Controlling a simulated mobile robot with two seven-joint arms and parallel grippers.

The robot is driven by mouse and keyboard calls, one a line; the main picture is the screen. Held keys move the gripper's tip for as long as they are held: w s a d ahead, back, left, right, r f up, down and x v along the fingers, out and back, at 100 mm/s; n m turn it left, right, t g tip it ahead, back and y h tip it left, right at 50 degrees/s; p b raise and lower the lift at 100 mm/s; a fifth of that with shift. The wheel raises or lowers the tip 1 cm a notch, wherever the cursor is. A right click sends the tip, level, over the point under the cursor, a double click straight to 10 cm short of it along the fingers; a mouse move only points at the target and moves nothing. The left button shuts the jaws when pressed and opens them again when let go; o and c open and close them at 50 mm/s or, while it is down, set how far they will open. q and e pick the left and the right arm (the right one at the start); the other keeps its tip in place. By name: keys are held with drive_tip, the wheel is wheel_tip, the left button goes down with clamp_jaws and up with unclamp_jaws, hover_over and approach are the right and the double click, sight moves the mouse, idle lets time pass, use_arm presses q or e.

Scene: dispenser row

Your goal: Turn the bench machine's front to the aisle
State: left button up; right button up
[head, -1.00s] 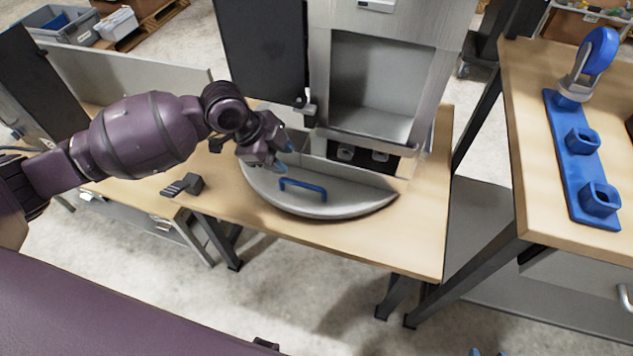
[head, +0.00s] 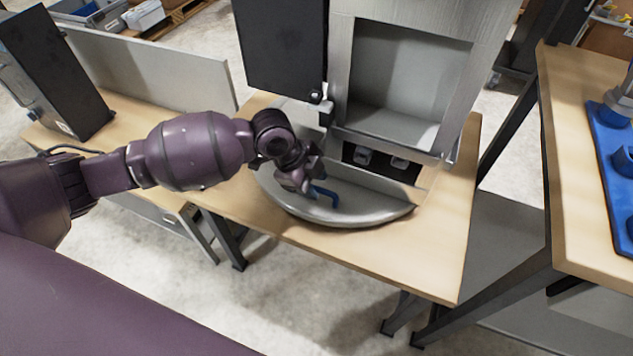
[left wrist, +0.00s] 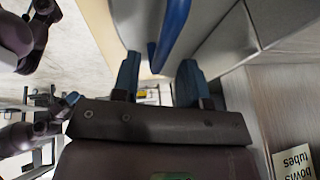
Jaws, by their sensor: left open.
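The bench machine (head: 410,85) is a grey box on a table, its open compartment facing my side and its black door (head: 280,45) swung out to the left. A round grey base (head: 365,212) sticks out below it, with a blue handle (head: 334,197) on top. My left gripper (head: 312,190) is at the handle's left end. In the left wrist view the blue handle bar (left wrist: 172,30) reaches in between the open left fingers (left wrist: 160,82); contact is unclear. What looks like my right gripper (left wrist: 66,102) shows at the left edge, its jaws unclear.
The machine's wooden table (head: 450,230) has bare room at its right and front. Another table (head: 580,190) with a blue holder (head: 615,165) stands at the right. A dark box (head: 55,75) stands on the left table. A label (left wrist: 296,162) shows in the left wrist view.

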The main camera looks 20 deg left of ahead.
use_arm(q)
drive_tip(key=shift+d+f, duration=0.15)
drive_tip(key=shift+f, duration=0.2)
clamp_jaws()
drive_tip(key=shift+d+r, duration=0.1)
